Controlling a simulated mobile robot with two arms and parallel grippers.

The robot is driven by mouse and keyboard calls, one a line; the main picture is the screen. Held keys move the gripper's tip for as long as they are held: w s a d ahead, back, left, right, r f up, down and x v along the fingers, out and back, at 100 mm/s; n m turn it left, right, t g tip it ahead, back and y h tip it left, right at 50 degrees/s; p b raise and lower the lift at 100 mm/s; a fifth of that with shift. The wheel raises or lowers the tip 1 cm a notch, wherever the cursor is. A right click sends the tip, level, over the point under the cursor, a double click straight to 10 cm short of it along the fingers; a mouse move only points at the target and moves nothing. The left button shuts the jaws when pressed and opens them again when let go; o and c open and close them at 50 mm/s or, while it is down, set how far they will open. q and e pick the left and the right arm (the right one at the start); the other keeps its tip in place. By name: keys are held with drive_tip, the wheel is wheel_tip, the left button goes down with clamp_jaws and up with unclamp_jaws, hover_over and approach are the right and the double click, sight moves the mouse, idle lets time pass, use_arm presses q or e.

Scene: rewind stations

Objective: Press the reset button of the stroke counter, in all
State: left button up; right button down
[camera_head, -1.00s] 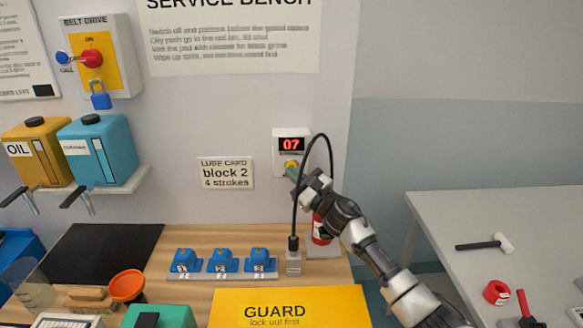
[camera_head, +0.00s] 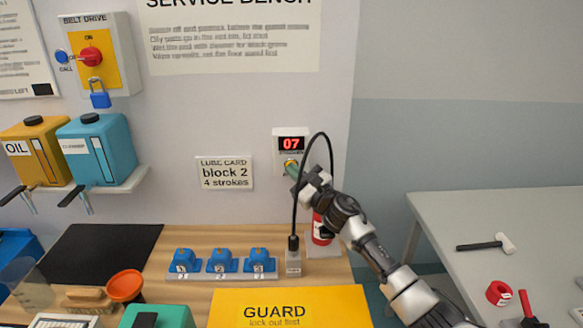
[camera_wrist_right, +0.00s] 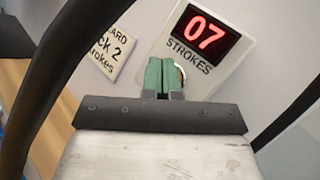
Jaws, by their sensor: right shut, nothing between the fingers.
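The stroke counter (camera_head: 290,145) is a white box on the wall. Its red display reads 07, and it also shows in the right wrist view (camera_wrist_right: 207,38) above the word STROKES. Its button (camera_head: 291,166), with a yellow rim, sits under the display. My right gripper (camera_head: 292,172) is shut and empty, its green fingertips at the button. In the right wrist view the fingertips (camera_wrist_right: 164,76) cover most of the button, with a metallic edge showing to their right. I cannot tell whether they touch it. My left gripper is not in view.
A red cylinder (camera_head: 320,230) stands behind my arm. Blue numbered blocks (camera_head: 220,260) and the yellow guard (camera_head: 290,306) lie below. A lube card (camera_head: 225,173) is on the wall.

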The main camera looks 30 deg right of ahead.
drive_tip(key=shift+w+d+b, duration=0.2)
drive_tip(key=shift+w+b, duration=0.15)
drive_tip(key=shift+b, duration=0.1)
idle(0.3)
drive_tip(key=shift+s, duration=0.1)
idle(0.3)
drive_tip(key=shift+s+a, duration=0.4)
drive_tip(key=shift+s, duration=0.2)
drive_tip(key=s+a, duration=0.1)
drive_tip(key=s, duration=0.1)
drive_tip(key=s+a+p, duration=0.1)
drive_tip(key=s, duration=0.1)
drive_tip(key=shift+s+a, duration=0.1)
drive_tip(key=shift+a, duration=0.2)
idle(0.8)
